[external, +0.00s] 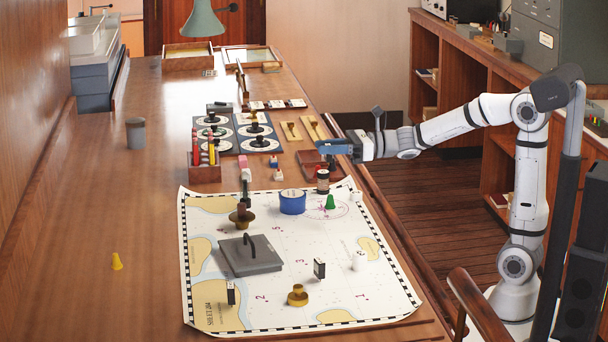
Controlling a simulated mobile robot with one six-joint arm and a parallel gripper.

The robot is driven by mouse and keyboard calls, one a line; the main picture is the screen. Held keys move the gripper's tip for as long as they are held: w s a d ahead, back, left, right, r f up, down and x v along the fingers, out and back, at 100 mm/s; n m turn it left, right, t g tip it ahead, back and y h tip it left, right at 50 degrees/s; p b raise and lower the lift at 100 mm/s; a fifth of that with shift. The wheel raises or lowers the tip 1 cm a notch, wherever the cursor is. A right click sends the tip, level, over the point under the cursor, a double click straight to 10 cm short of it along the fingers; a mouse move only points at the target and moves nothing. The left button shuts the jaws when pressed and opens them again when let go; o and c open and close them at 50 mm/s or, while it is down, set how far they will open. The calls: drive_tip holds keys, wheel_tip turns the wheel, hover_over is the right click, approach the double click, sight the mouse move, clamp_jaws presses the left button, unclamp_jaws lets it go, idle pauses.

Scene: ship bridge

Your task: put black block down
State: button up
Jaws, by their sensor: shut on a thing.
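My gripper (328,148) is over the right edge of the table, above a reddish-brown tray (312,172). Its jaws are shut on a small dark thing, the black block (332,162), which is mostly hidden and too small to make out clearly. I cannot tell whether the block touches the tray.
The chart (300,240) holds a grey weight with a handle (250,260), a blue tape roll (292,202), a green cone (330,202) and a brass piece (298,295). A dark-topped jar (323,182) stands near the tray. The table's left side is mostly clear.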

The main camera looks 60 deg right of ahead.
drive_tip(key=w+a+r+p, duration=0.2)
drive_tip(key=w+p, duration=0.4)
hover_over(299, 195)
wheel_tip(299, 195, down, 11)
drive_tip(key=shift+f, duration=0.15)
drive_tip(key=o, duration=0.9)
drive_tip(key=shift+o, duration=0.2)
